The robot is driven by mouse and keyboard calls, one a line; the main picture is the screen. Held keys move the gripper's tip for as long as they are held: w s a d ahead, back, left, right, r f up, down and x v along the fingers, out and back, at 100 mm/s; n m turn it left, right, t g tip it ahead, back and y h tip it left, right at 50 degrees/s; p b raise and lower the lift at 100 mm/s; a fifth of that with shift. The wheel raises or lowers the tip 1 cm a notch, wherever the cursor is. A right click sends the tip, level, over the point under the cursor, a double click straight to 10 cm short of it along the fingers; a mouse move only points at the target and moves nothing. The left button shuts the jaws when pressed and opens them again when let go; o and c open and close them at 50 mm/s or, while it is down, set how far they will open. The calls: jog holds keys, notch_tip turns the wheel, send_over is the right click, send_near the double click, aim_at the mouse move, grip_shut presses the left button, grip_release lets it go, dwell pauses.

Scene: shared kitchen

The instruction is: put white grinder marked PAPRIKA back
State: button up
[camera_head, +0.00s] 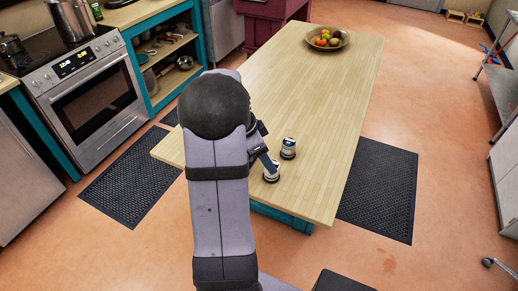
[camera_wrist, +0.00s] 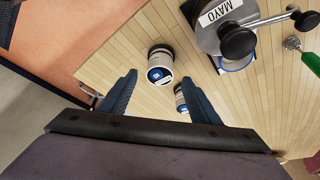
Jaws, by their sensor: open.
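Two small white grinders with dark blue labels and dark ends stand on the wooden table. In the head view one grinder (camera_head: 288,149) stands clear, and the other grinder (camera_head: 271,175) is nearer, beside my gripper (camera_head: 268,163). In the wrist view one grinder (camera_wrist: 160,73) shows between and beyond the open fingers of my gripper (camera_wrist: 158,77). The other grinder (camera_wrist: 180,97) is partly hidden by the right finger. The lettering on both is too small to read, so I cannot tell which is PAPRIKA. Nothing is held.
In the wrist view a metal container marked MAYO (camera_wrist: 222,20) with black knobs stands at the upper right, near a green handle (camera_wrist: 311,62). A fruit bowl (camera_head: 327,39) sits at the table's far end.

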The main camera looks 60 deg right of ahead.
jog(key=b+v, duration=0.1)
jog(key=v, duration=0.5)
jog(key=shift+w+a, duration=0.1)
jog(key=w+a+f+n+t, duration=0.1)
jog(key=w+a+n, duration=0.3)
jog(key=a, duration=0.3)
jog(key=w+a+f+n+t+y, duration=0.1)
jog(key=w+a+n, duration=0.35)
jog(key=a, duration=0.25)
jog(key=w+a+f+n, duration=0.2)
jog(key=w+a+n, duration=0.1)
jog(key=a+n, duration=0.3)
jog(key=s+a+f+n+y, duration=0.1)
jog(key=s+a+f+n, duration=0.1)
jog(key=a+n, duration=0.4)
jog(key=s+a+f+n+t+y, duration=0.1)
jog(key=a+n, duration=0.5)
jog(key=a, duration=0.9)
jog(key=shift+s+f, duration=0.4)
jog(key=shift+s, duration=0.4)
